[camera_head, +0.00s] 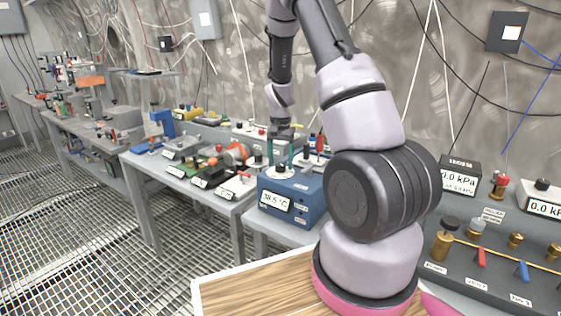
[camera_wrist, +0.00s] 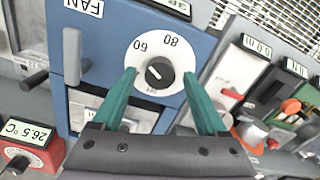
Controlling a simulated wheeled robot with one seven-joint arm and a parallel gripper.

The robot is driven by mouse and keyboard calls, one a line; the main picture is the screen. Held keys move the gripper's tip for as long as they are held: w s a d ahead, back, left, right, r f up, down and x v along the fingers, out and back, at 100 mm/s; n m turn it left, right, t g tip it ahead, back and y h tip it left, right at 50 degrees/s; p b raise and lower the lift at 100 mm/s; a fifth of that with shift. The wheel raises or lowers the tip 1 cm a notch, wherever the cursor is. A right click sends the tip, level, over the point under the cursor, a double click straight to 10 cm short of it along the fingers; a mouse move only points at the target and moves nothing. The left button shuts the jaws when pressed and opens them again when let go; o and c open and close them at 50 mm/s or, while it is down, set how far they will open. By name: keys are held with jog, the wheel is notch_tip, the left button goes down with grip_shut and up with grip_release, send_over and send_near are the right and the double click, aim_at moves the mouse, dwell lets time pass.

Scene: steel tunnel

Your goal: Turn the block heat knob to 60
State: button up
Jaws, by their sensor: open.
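The block heat knob (camera_wrist: 159,72) is a small black knob on a round white dial (camera_wrist: 172,50) marked 60, 80 and OFF. Its exact setting is too small to read. The dial is on a blue box (camera_wrist: 117,30), which also shows in the head view (camera_head: 306,211) with a display (camera_head: 275,201) reading 38.5 °C. My gripper (camera_wrist: 160,75) is open, its two green fingers on either side of the knob in the wrist view. They look apart from the knob, and I cannot tell how far above the dial they are. My gripper (camera_head: 285,148) also shows over the box in the head view.
A grey lever (camera_wrist: 73,56) by a FAN label stands beside the dial. A red-based device (camera_wrist: 30,145) reading 26.5 °C lies near. Several small instruments (camera_head: 200,165) crowd the left bench. A valve panel (camera_head: 490,262) stands at right.

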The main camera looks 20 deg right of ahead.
jog(key=shift+r, duration=0.1)
notch_tip(320, 180, up, 11)
jog(key=shift+f, duration=0.2)
jog(key=shift+r, duration=0.1)
dwell(0.4)
notch_tip(320, 180, up, 10)
jog(key=t+y, duration=0.1)
jog(key=t, duration=0.1)
send_over(280, 164)
jog(key=s+a, duration=0.3)
jog(key=s, duration=0.2)
jog(key=s+a+r+n+t, duration=0.1)
jog(key=s+a+r, duration=0.1)
jog(key=s+r, duration=0.2)
jog(key=s+a+r+n+t, duration=0.1)
jog(key=s+r, duration=0.3)
jog(key=s, duration=0.6)
jog(key=s+a+r+n+t+y, duration=0.1)
jog(key=s+a+r+n+t, duration=0.1)
jog(key=s, duration=0.5)
notch_tip(280, 164, up, 2)
jog(key=shift+a+t, duration=0.35)
jog(key=shift+t, duration=0.25)
